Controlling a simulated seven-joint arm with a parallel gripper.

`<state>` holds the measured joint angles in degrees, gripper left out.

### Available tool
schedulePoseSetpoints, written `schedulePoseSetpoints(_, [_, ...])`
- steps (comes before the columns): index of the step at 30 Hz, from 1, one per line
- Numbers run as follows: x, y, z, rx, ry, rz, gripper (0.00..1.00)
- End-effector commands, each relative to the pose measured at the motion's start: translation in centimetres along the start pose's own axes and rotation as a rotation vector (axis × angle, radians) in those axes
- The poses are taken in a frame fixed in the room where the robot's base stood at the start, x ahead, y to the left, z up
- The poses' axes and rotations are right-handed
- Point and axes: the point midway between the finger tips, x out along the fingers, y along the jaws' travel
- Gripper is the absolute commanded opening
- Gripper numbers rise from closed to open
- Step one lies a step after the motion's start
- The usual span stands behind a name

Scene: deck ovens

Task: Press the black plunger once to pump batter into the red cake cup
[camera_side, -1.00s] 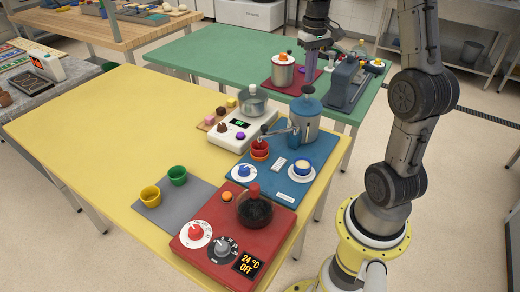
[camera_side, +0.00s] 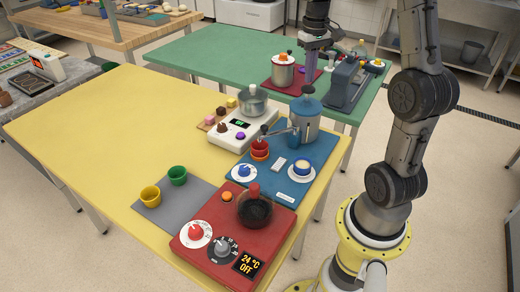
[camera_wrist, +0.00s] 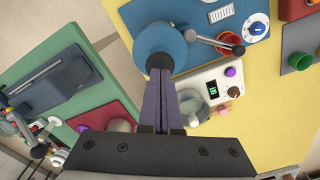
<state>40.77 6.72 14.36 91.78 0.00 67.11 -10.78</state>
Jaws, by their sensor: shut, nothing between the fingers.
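The blue batter dispenser (camera_side: 306,122) stands on a blue mat, with its black plunger (camera_side: 308,90) on top of the lid. The red cake cup (camera_side: 259,146) stands under the end of the dispenser's spout arm, to its left. It also shows in the wrist view (camera_wrist: 230,42). My gripper (camera_side: 309,80) points down over the plunger, its purple fingers shut and empty. In the wrist view the fingertips (camera_wrist: 160,72) lie right at the black plunger (camera_wrist: 160,58). I cannot tell whether they touch it. The cup's inside is too small to judge in the side view.
The blue mat (camera_side: 262,192) also holds a blue dial and a blue cup on a white saucer. A white scale (camera_side: 222,137) with a lidded pot is behind left. A red heating unit (camera_side: 215,250) is in front. A grey machine (camera_side: 345,85) stands behind right.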

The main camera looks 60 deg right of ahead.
Motion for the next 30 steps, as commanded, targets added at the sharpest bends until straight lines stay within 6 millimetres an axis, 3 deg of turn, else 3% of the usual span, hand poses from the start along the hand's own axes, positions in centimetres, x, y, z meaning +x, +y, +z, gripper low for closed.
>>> schedulePoseSetpoints(30, [3.3, 0.0, 0.0, 0.000, -0.003, -0.001, 0.00])
